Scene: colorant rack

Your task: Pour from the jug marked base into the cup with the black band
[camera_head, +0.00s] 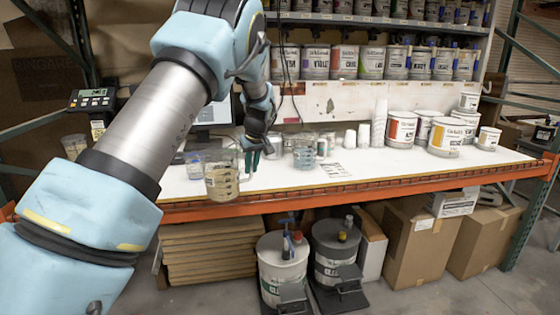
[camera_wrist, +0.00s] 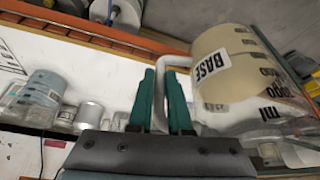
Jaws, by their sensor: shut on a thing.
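The jug marked BASE (camera_head: 222,181) is a clear jug with measuring marks and tan contents. In the head view it is held at the table's front edge, about upright. The wrist view shows its BASE label (camera_wrist: 211,65) on the right. My gripper (camera_head: 249,158) is shut on the jug's handle; in the wrist view its green fingers (camera_wrist: 160,88) sit on either side of the white handle (camera_wrist: 172,62). I cannot make out a black band on any cup. A clear cup with bluish-grey contents (camera_head: 304,152) stands on the table, right of my gripper.
More clear containers (camera_head: 195,168) stand left of the jug. Stacked white cups (camera_head: 379,122) and labelled paint cans (camera_head: 401,129) stand farther right on the white table (camera_head: 400,166). A can shelf (camera_head: 350,20) is above. The table's front right is clear.

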